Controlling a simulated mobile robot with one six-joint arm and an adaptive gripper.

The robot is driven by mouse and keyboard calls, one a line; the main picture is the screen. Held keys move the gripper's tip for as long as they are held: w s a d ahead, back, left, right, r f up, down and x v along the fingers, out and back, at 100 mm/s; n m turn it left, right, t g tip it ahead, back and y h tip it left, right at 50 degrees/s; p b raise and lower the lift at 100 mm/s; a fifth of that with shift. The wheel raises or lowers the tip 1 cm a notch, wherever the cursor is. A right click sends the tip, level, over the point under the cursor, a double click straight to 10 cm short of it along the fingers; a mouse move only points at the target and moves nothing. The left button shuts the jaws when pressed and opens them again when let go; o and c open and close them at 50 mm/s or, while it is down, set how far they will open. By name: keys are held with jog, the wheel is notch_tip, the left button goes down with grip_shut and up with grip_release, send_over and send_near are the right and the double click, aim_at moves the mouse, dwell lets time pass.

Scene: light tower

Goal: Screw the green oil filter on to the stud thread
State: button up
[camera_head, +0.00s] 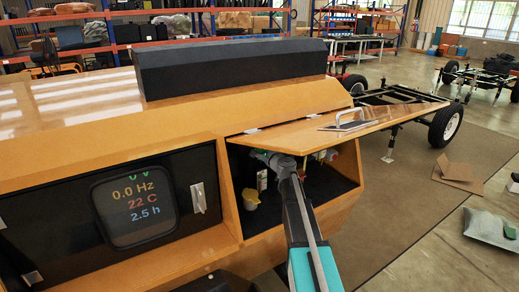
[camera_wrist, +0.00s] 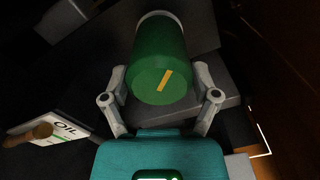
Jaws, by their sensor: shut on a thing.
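The green oil filter (camera_wrist: 160,62) is a green cylinder with a yellow stripe on its near end, in the upper middle of the wrist view. The two grey fingers of my gripper (camera_wrist: 162,88) stand on either side of it and are shut on it. The far end of the filter shows a pale rim against dark grey parts. The stud thread cannot be seen, so I cannot tell whether the filter touches it. In the head view my arm reaches into the open compartment (camera_head: 338,187), and the filter is hidden there.
A white card marked OIL (camera_wrist: 62,132) and a brown rounded piece (camera_wrist: 30,133) lie at the left of the wrist view. The raised lid (camera_head: 340,130) overhangs my arm. A yellow cup-like part (camera_head: 250,198) is left of my arm. A display panel (camera_head: 135,205) is further left.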

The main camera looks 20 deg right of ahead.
jog(key=shift+w+m, duration=0.1)
jog(key=shift+m, duration=0.7)
jog(key=m, duration=0.4)
jog(key=shift+w+d, duration=0.1)
jog(key=shift+m, duration=0.6)
jog(key=m, duration=0.4)
jog(key=shift+d+r, duration=0.1)
jog(key=shift+w+m, duration=0.1)
jog(key=shift+m, duration=0.2)
